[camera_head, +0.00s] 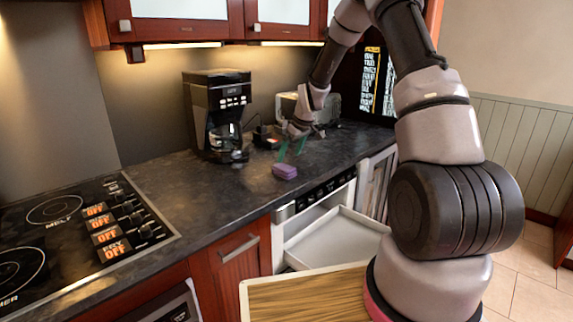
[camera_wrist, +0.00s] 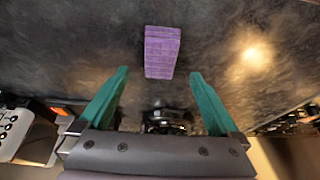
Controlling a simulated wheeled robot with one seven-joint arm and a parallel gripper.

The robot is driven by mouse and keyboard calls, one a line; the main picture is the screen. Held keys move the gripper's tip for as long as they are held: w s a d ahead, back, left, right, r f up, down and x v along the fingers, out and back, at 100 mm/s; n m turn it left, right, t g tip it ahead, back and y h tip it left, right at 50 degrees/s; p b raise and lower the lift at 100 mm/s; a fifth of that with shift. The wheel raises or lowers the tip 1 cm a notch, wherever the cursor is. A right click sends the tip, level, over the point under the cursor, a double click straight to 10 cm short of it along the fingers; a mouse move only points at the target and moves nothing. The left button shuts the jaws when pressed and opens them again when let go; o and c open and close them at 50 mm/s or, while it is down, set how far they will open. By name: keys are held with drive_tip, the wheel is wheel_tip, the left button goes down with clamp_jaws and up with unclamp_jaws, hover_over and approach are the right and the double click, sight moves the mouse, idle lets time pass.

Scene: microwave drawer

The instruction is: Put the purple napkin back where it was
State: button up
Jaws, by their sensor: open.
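The purple napkin (camera_head: 285,171) is a small folded block lying on the dark countertop near its front edge, above the open drawer. It also shows in the wrist view (camera_wrist: 162,52), at the top centre. My gripper (camera_head: 291,148) has green fingers and is above the counter, just behind the napkin. In the wrist view the fingers (camera_wrist: 159,86) are spread wide and empty, with the napkin beyond their tips and not touched. The microwave drawer (camera_head: 335,238) below the counter is pulled out, and its visible white tray is empty.
A black coffee maker (camera_head: 217,115) stands on the counter to the left of my gripper. A stove top (camera_head: 75,245) is at the far left. A toaster (camera_head: 290,105) is behind my gripper. The counter (camera_head: 205,195) left of the napkin is clear.

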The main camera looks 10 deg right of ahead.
drive_tip(key=s+d+r+m+t+h, duration=0.1)
drive_tip(key=s+r+m, duration=0.1)
drive_tip(key=s+r, duration=0.8)
drive_tip(key=s+d+r+m, duration=0.2)
drive_tip(key=s+r, duration=0.3)
drive_tip(key=r, duration=0.8)
drive_tip(key=s+r+m+t, duration=0.1)
drive_tip(key=s+r+m, duration=0.2)
drive_tip(key=s, duration=0.8)
drive_tip(key=s+d+r+m+t, duration=0.1)
drive_tip(key=s+r+m, duration=0.3)
drive_tip(key=s, duration=0.7)
drive_tip(key=shift+s+r, duration=0.3)
drive_tip(key=shift+s, duration=0.05)
